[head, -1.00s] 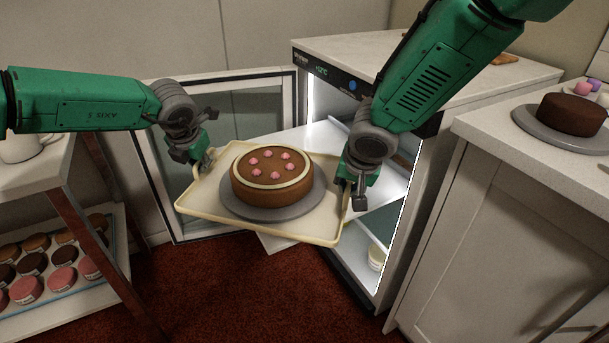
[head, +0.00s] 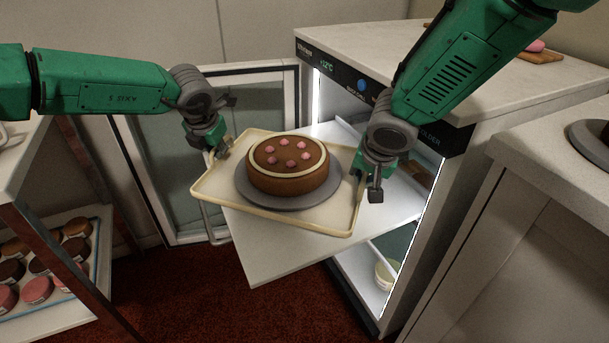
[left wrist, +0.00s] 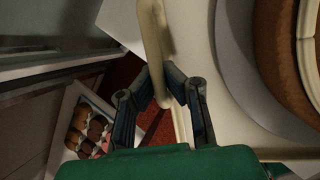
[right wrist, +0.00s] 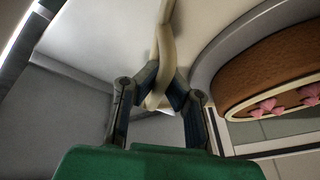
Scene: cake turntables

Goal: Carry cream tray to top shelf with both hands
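The cream tray (head: 214,187) is held up between my two grippers, in front of the open cabinet. It looks slightly tilted in the head view. A brown cake (head: 288,168) with a cream ring and pink dots stands on a grey round plate (head: 262,202) on the tray. My left gripper (head: 218,152) is shut on the tray's left handle, which shows between its fingers in the left wrist view (left wrist: 157,75). My right gripper (head: 366,186) is shut on the right handle, seen in the right wrist view (right wrist: 162,75). A white shelf (head: 262,262) sticks out of the cabinet beneath the tray.
The lit cabinet (head: 455,120) has its glass door (head: 205,110) swung open at the left. A cream tub (head: 386,273) sits low inside. A counter (head: 540,140) stands at right. A rack (head: 62,215) with several small cakes is at left.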

